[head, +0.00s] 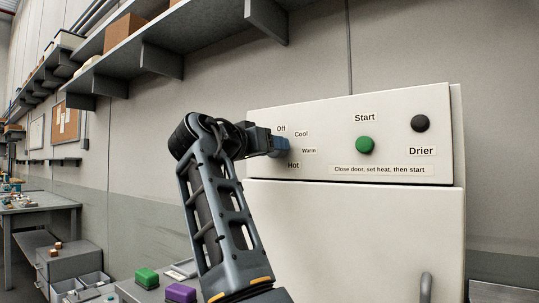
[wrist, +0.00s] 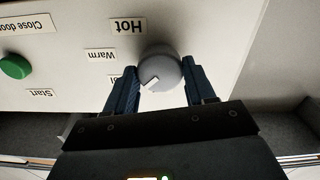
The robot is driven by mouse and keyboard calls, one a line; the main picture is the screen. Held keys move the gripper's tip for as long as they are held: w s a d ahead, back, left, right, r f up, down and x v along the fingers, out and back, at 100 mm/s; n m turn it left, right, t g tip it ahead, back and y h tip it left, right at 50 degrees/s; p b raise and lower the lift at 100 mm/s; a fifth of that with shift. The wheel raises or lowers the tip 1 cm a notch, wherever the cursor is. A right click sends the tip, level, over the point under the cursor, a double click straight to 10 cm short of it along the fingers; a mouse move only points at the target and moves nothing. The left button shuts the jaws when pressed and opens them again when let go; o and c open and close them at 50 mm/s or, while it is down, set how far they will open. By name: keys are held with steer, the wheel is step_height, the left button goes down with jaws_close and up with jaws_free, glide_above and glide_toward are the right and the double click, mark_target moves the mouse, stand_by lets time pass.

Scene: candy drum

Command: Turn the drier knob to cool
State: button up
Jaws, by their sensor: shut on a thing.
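The grey round knob (wrist: 160,68) is on the white drier's control panel. My gripper (wrist: 160,82) is shut on the knob, one finger on each side. The "Hot" label (wrist: 127,26) and "Warm" label (wrist: 101,55) are clear, but the left finger partly covers "Cool" (wrist: 114,78). In the head view my gripper (head: 279,146) reaches the panel beside the "Off" (head: 281,128) and "Cool" (head: 301,134) labels and hides the knob.
A green start button (head: 364,145) and a black round part (head: 420,124) are farther right on the panel. The drier door (head: 340,230) below looks closed. A grey shelf (head: 165,50) hangs above. Green (head: 147,277) and purple (head: 180,292) blocks lie low at left.

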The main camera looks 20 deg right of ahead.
steer(key=shift+m, duration=0.4)
steer(key=o, duration=1)
steer(key=shift+o, duration=0.2)
steer(key=b+v, duration=0.1)
steer(key=v, duration=0.7)
steer(key=shift+b, duration=0.3)
